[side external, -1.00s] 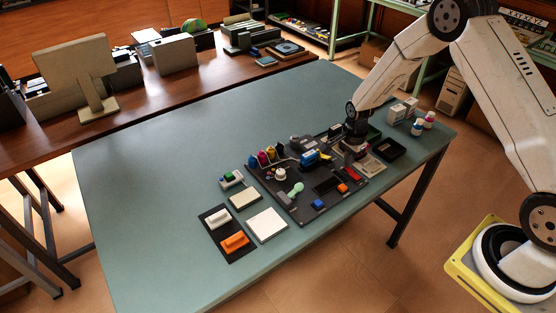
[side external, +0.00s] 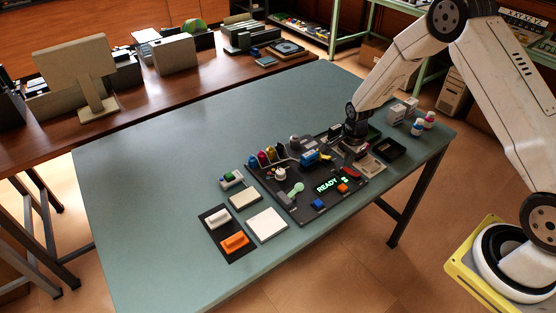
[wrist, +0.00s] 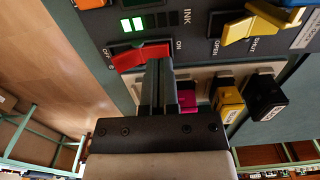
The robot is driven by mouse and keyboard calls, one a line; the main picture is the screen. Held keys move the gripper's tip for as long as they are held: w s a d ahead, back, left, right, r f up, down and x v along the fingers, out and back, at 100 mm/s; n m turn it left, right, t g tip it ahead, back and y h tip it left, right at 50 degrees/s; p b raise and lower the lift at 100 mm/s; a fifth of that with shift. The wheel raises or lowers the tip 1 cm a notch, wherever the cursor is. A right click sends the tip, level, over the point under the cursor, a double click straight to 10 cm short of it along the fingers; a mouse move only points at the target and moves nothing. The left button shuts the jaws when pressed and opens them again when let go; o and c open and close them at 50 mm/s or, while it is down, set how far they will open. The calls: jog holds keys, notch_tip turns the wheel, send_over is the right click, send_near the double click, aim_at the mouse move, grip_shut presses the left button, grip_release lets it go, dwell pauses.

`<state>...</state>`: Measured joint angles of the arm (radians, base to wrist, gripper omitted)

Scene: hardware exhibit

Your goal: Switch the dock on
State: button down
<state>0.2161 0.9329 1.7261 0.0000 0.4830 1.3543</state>
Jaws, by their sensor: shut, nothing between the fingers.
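The dock (side external: 296,208) is a dark panel on the teal table, with a small screen (side external: 327,186) reading READY in green. Its red rocker switch (wrist: 142,56) sits between ON and OFF labels in the wrist view, and green lights (wrist: 132,25) glow beside it. My gripper (wrist: 158,70) is shut and empty, its fingertips at the red switch, touching or very close. In the side view my gripper (side external: 356,148) is over the dock's far right edge and its tips are hard to make out.
Magenta (wrist: 187,98), yellow (wrist: 229,100) and black (wrist: 266,98) cartridges stand close to my fingers. A black open tray (side external: 391,148) lies to the right. The table's left half is clear.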

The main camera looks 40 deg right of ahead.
aim_at(346, 170)
jog(key=shift+r, duration=3.2)
jog(key=s+a+r+n+t, duration=0.1)
jog(key=s+a+r+n, duration=0.4)
jog(key=s+n, duration=0.3)
jog(key=s+a+r+n+t, duration=0.1)
jog(key=s+a+r+n, duration=0.3)
jog(key=s+r+n, duration=0.2)
jog(key=s+n, duration=0.2)
jog(key=n, duration=0.2)
jog(key=shift+s+a+t, duration=0.25)
jog(key=shift+a+t, duration=0.05)
jog(key=shift+a, duration=0.1)
